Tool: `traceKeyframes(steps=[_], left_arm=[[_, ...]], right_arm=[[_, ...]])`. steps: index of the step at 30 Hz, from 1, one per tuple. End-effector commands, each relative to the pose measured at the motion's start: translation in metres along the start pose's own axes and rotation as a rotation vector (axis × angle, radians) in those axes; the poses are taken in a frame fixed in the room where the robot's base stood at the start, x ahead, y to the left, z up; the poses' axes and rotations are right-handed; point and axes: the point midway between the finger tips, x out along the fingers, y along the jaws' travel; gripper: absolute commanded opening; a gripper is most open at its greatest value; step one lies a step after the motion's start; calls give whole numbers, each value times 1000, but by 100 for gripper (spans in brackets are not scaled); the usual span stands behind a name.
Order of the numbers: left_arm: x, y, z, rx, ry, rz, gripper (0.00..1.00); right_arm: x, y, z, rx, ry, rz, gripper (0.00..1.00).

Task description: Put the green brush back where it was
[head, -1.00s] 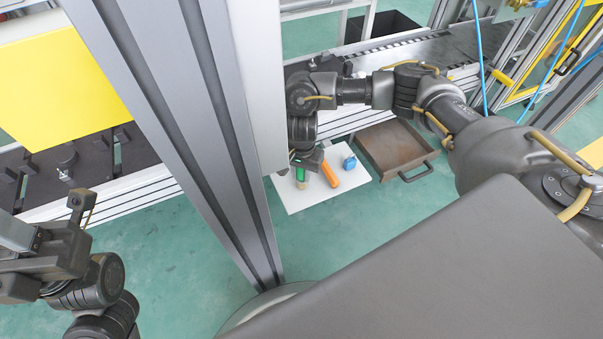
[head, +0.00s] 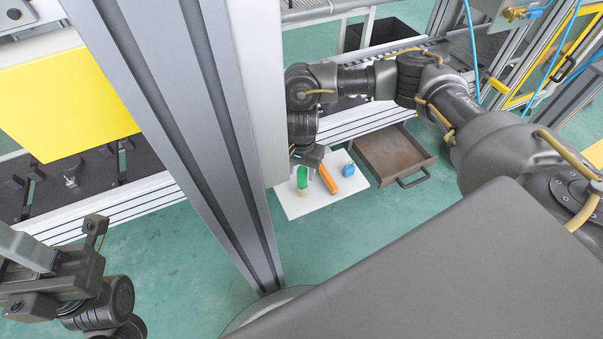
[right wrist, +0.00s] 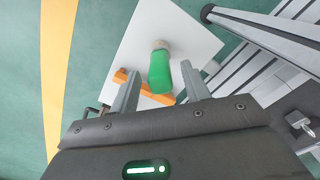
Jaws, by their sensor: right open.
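The green brush (head: 302,180) is on a white board (head: 298,208), with its pale tan end toward the front. It also shows in the right wrist view (right wrist: 160,76), where the green part looks nearer the camera than the tan end. My right gripper (head: 306,160) is open just above it. In the right wrist view my two fingers (right wrist: 160,68) are on either side of the brush with gaps visible; I cannot tell how far above the brush they are. My left gripper (head: 94,228) is at the far left, away from the board; its jaws are unclear.
An orange object (head: 329,181) and a blue object (head: 350,170) are on the board, right of the brush. A brown metal tray (head: 408,160) with a handle is beside the board. A grey workbench edge (head: 370,120) runs behind. Green floor lies in front.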

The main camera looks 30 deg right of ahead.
Motion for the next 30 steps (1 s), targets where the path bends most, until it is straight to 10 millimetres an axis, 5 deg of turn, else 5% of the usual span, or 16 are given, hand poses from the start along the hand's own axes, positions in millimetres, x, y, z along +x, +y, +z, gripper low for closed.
traceKeyframes(steps=[3, 10, 30], left_arm=[[2, 0, -3, -5, -36, -13, 36], [-5, 0, -7, -12, -73, -29, 36], [-8, 0, -9, -14, -81, -33, 36]], right_arm=[[-32, 0, -1, -1, 2, -1, 47], [-62, 0, 0, 1, 1, 1, 47], [-68, 0, 0, 1, 0, 1, 47]])
